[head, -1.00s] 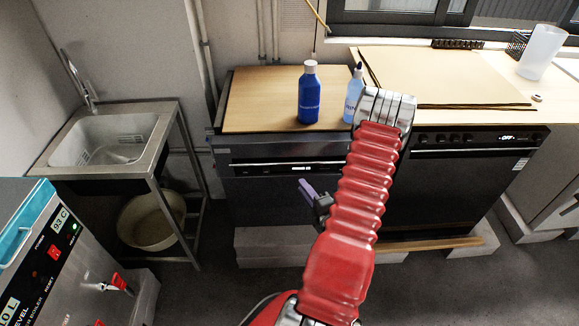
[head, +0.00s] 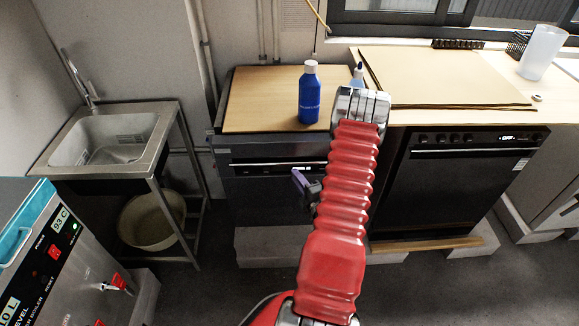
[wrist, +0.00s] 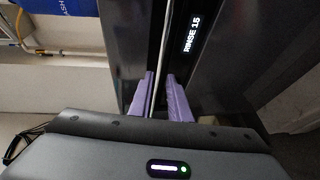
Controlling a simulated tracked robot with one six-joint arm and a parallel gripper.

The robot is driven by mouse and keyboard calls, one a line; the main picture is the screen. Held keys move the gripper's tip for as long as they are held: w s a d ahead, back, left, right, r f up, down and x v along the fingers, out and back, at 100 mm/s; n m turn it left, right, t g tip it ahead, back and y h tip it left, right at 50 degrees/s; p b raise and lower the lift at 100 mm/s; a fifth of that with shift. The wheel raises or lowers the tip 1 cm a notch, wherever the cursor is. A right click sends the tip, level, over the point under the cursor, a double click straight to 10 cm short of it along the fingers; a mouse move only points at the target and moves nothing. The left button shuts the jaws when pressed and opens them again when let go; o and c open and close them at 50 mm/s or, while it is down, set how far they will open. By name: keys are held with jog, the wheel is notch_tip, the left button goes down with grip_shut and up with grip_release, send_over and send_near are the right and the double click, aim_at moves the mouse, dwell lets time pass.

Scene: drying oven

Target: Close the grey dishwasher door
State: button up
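The grey dishwasher (head: 262,195) stands left of centre under a wooden worktop. Its door looks upright or nearly so; I cannot tell whether it is fully shut. My gripper (head: 304,185) is in front of the door, below its display strip, partly hidden by my red arm. In the wrist view, the two purple fingers of my gripper (wrist: 160,90) are slightly apart with nothing seen held between them. A pale strip runs behind the gap, beside a dark panel (wrist: 205,60) with a lit "RINSE 15" display. Contact with the door cannot be told.
A blue bottle (head: 309,95) stands on the wooden worktop (head: 262,92), with a paler bottle (head: 357,75) partly behind my arm. A black appliance (head: 440,185) stands to the right. A sink (head: 105,140) and a steel boiler (head: 65,260) are at left. Open floor lies in front.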

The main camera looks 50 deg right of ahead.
aim_at(289, 167)
jog(key=x, duration=0.7)
jog(key=shift+w+d, duration=0.15)
jog(key=shift+w, duration=0.05)
jog(key=shift+c, duration=0.3)
grip_shut()
jog(key=shift+f, duration=0.1)
